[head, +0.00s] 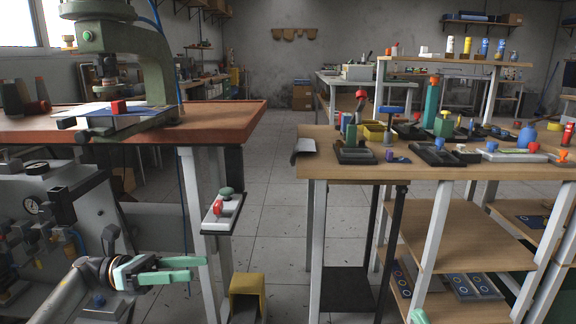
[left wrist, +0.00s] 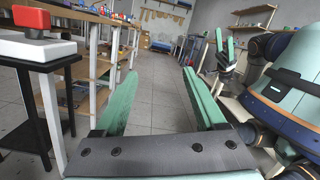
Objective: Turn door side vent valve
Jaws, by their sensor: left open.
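I cannot tell which fitting is the door side vent valve. My left gripper (head: 198,269) is open and empty, to the right of the unit, its fingers pointing right. In the left wrist view its fingers (left wrist: 160,76) are spread over bare floor, with no valve between them. My right gripper (left wrist: 225,40) shows small in the left wrist view, its fingers apart and empty.
A press (head: 140,40) stands on a red-edged bench (head: 225,122) above the unit. A button box (head: 222,212) hangs near a bench leg, above a yellow pedal guard (head: 247,285). A wooden table (head: 330,168) with many parts stands at right. The tiled aisle between is clear.

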